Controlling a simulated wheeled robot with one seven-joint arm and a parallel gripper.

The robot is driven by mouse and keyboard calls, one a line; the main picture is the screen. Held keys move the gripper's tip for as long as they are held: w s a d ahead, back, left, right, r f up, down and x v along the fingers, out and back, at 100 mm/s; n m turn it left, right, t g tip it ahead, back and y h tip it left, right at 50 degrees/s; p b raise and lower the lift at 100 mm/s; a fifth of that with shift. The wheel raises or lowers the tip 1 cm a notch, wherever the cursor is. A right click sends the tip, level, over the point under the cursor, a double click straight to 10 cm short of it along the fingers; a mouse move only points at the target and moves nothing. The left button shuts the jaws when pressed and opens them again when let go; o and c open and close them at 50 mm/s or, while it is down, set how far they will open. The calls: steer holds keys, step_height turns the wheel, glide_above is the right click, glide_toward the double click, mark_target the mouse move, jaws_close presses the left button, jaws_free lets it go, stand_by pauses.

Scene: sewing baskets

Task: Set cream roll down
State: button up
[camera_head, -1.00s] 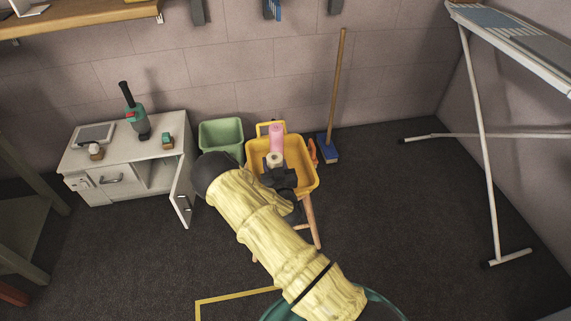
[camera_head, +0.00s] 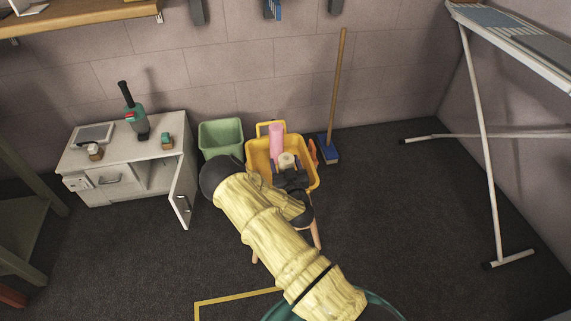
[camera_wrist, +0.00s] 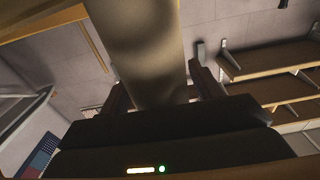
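The cream roll (camera_head: 286,160) is at my gripper (camera_head: 287,172), over the yellow basket (camera_head: 311,180). In the wrist view the roll (camera_wrist: 140,45) fills the space between my gripper's two dark fingers (camera_wrist: 157,95), which close around it. A pink roll (camera_head: 276,140) stands upright in the basket, just behind and left of the cream roll. My gripper and forearm hide the front of the basket. I cannot tell whether the cream roll's lower end touches the basket floor.
A green bin (camera_head: 221,136) stands left of the basket. A white cabinet (camera_head: 130,160) with an open door (camera_head: 183,190) is farther left. A broom (camera_head: 335,100) leans on the wall at right, and an ironing board (camera_head: 520,50) stands at far right. Floor at right is clear.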

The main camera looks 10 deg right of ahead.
steer(key=shift+s+r, duration=0.1)
steer(key=shift+s, duration=0.05)
steer(key=s+p, duration=0.2)
steer(key=s, duration=0.9)
steer(key=shift+s, duration=0.4)
